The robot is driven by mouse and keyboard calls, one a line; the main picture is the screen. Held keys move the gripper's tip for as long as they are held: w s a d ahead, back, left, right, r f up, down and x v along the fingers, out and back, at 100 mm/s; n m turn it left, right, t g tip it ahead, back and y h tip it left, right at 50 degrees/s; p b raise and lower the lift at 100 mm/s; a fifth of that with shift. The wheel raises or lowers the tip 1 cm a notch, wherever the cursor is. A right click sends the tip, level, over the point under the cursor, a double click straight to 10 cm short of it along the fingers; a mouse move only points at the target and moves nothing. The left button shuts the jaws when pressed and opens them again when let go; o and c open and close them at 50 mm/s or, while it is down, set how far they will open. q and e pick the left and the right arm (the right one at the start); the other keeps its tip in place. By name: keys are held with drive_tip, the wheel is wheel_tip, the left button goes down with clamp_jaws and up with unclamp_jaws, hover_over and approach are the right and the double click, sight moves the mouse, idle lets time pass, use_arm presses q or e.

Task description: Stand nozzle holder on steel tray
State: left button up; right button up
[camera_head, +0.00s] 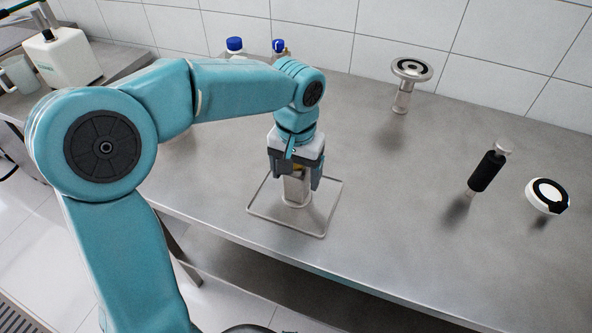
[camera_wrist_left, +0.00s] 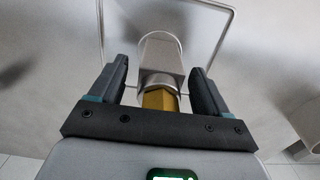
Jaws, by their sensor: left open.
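The nozzle holder, a steel cylinder with a brass part (camera_head: 297,190), stands upright on the steel tray (camera_head: 323,226), near its middle. In the left wrist view the nozzle holder (camera_wrist_left: 161,60) is seen from above, with its brass hex part (camera_wrist_left: 159,100) nearest the gripper. The tray rim (camera_wrist_left: 229,30) also shows there. My left gripper (camera_head: 296,178) is above the tray, with its fingers on either side of the holder's upper part. In the wrist view its jaws (camera_wrist_left: 162,85) are open, with gaps beside the holder. My right gripper is not in view.
A flanged steel part (camera_head: 405,85) stands at the back. A black-handled tool (camera_head: 487,172) and a white-and-black disc (camera_head: 548,195) are to the right. Blue-capped bottles (camera_head: 235,46) stand behind my arm. The bench between the tray and the black-handled tool is clear.

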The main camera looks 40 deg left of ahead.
use_arm(q)
drive_tip(key=shift+r, duration=0.25)
wheel_tip(320, 180, up, 11)
drive_tip(key=shift+f+p, duration=0.1)
drive_tip(key=shift+p, duration=1)
drive_tip(key=shift+r, duration=0.55)
